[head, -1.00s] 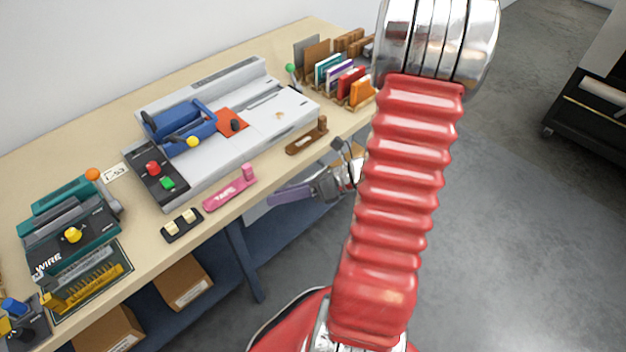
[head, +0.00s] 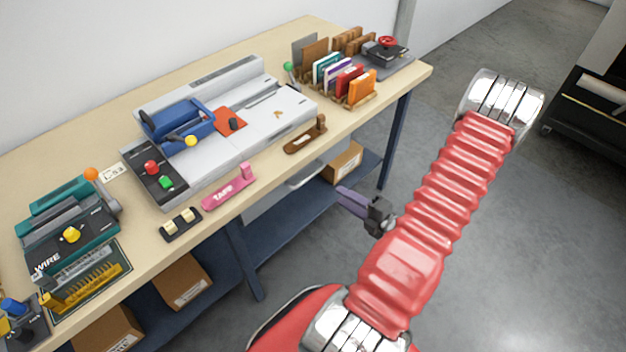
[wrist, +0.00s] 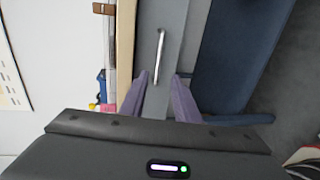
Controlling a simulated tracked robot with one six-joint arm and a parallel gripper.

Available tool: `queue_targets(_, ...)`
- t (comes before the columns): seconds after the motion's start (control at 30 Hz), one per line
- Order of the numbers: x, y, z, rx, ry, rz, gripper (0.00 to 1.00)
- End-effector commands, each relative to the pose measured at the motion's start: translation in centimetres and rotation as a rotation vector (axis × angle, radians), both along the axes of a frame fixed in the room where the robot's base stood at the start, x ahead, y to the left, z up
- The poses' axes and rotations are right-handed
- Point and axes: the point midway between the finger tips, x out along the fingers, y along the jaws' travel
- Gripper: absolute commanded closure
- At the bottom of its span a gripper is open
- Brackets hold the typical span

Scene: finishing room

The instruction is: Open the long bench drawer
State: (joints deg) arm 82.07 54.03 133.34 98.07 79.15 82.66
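The long bench drawer (head: 268,207) is a grey front under the bench top, partly hidden by the bench edge in the head view. Its bright bar handle (head: 306,178) shows there, and in the wrist view the handle (wrist: 160,56) stands out from the grey drawer front (wrist: 173,18). My gripper (head: 340,194) has purple fingers and is out in front of the bench, pointing towards the drawer. In the wrist view my gripper (wrist: 159,76) is open, its fingers apart on either side of the handle's line. Nothing is held. I cannot tell whether the drawer is slightly out.
The bench top (head: 75,150) holds a grey and blue binding machine (head: 270,115), a pink tape piece (head: 230,188) and a teal wire machine (head: 65,240). A blue shelf (head: 280,230) with cardboard boxes (head: 180,282) lies below. Grey floor in front is open.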

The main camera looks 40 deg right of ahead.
Motion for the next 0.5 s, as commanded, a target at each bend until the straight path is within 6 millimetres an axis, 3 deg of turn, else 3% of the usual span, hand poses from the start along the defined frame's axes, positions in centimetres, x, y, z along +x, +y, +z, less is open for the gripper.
queue_targets(0.27, 0.2, 0.1, 0.0, -0.003, 0.000, 0.004, 0.71)
queue_targets(0.5, 1.5, 0.2, -0.2, -0.003, 0.000, 0.007, 0.71)
